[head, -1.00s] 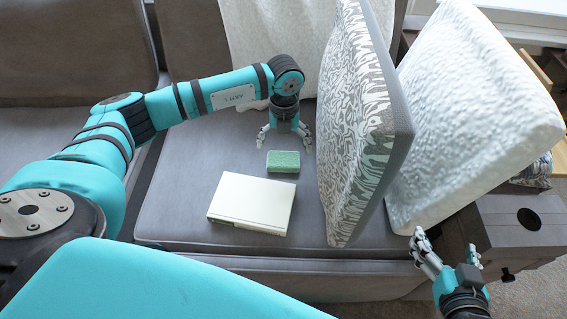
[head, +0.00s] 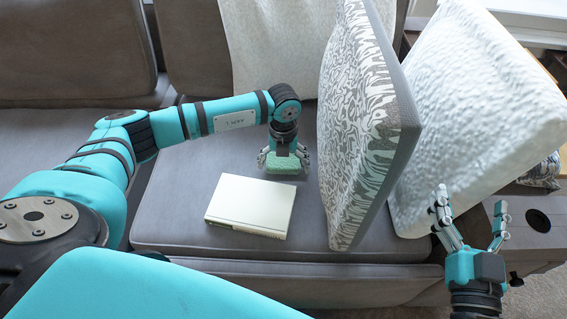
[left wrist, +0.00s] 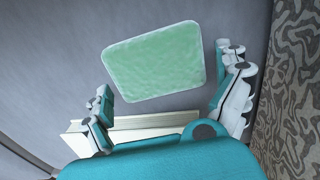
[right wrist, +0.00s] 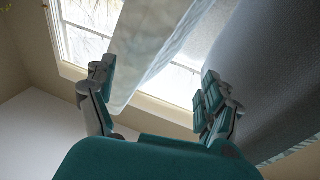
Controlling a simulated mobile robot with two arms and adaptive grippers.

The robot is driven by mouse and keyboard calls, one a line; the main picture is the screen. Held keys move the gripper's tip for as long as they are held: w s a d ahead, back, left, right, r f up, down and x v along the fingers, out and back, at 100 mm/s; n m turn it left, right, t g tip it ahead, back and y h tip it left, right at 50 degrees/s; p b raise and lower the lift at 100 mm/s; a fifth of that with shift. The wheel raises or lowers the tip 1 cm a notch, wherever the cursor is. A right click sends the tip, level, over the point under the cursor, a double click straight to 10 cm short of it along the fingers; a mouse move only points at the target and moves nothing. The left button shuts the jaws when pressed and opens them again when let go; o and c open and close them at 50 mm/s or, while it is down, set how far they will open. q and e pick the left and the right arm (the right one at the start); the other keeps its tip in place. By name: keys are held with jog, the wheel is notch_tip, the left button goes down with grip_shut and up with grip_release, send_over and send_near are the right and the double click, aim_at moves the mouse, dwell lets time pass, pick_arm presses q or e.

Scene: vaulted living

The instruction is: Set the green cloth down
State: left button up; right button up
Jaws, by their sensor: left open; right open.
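The green cloth (head: 283,165) is a small, flat, folded-looking block on the grey sofa seat. My left gripper (head: 283,158) points down right over it, open, with a finger on either side in the head view. In the left wrist view the cloth (left wrist: 153,62) lies between and beyond the open fingers, with gaps on both sides and no visible grip. My right gripper (head: 471,203) is open and empty at the sofa's right end.
A cream book-like box (head: 250,205) lies on the seat just in front of the cloth. A patterned cushion (head: 350,130) stands to its right, with a white cushion (head: 470,120) behind my right gripper. The seat (head: 180,190) left of the box is clear.

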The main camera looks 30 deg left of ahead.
aim_at(282, 164)
pick_arm(q)
jog(key=c, duration=0.7)
jog(key=shift+r, duration=0.2)
jog(key=r+p, duration=0.3)
jog(key=r, duration=0.4)
jog(key=shift+a+r, duration=0.1)
jog(key=shift+a, duration=0.1)
jog(key=s+a, duration=0.3)
jog(key=a, duration=0.3)
jog(key=s+a+p, duration=0.1)
jog(key=s+a, duration=0.1)
jog(key=a, duration=0.3)
jog(key=s+a, duration=0.3)
jog(key=a, duration=0.3)
jog(key=shift+s+a+f+p, duration=0.3)
jog(key=shift+s+p, duration=0.05)
jog(key=shift+p, duration=0.05)
pick_arm(e)
jog(key=s+d+f+g+h, duration=0.2)
jog(key=s+f+g, duration=0.3)
jog(key=f, duration=0.3)
jog(key=s+d+f+g+h, duration=0.1)
jog(key=s+d+f+g, duration=0.2)
jog(key=s+f+g, duration=0.3)
notch_tip(282, 164, down, 2)
jog(key=shift+s+d+f+m+g+h, duration=0.2)
jog(key=shift+d+m+g+h, duration=0.15)
jog(key=shift+g, duration=0.35)
